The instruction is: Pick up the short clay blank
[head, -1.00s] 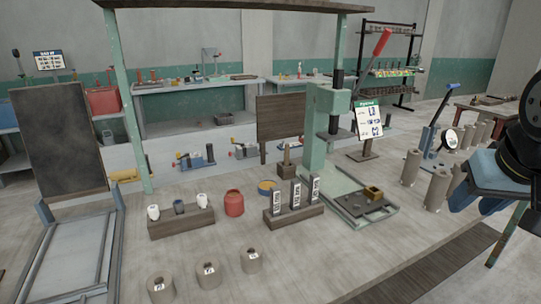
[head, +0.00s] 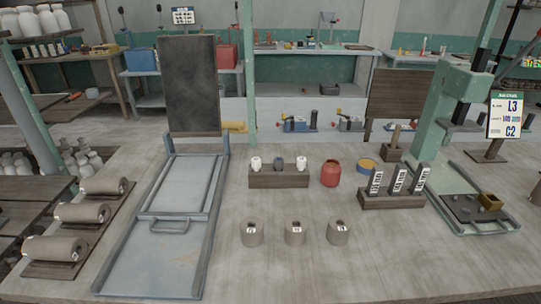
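Three short grey-brown clay cylinders with dark holes in their tops and small pale labels stand upright in a row at the front of the table: the left one (head: 252,235), the middle one (head: 295,235) and the right one (head: 338,234). They stand apart from each other with bare table around them. The labels are too small to read. Several longer clay cylinders (head: 82,213) lie on wooden cradles at the left. I cannot tell from this view which piece is the short blank. My gripper is not in view.
A grey metal tray frame (head: 150,270) with a dark upright board (head: 190,85) lies left of the cylinders. Behind them are a wooden block (head: 280,181) with small cups, a red jar (head: 331,174) and a rack (head: 392,203) of labelled plates. A green press (head: 440,125) stands at the right.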

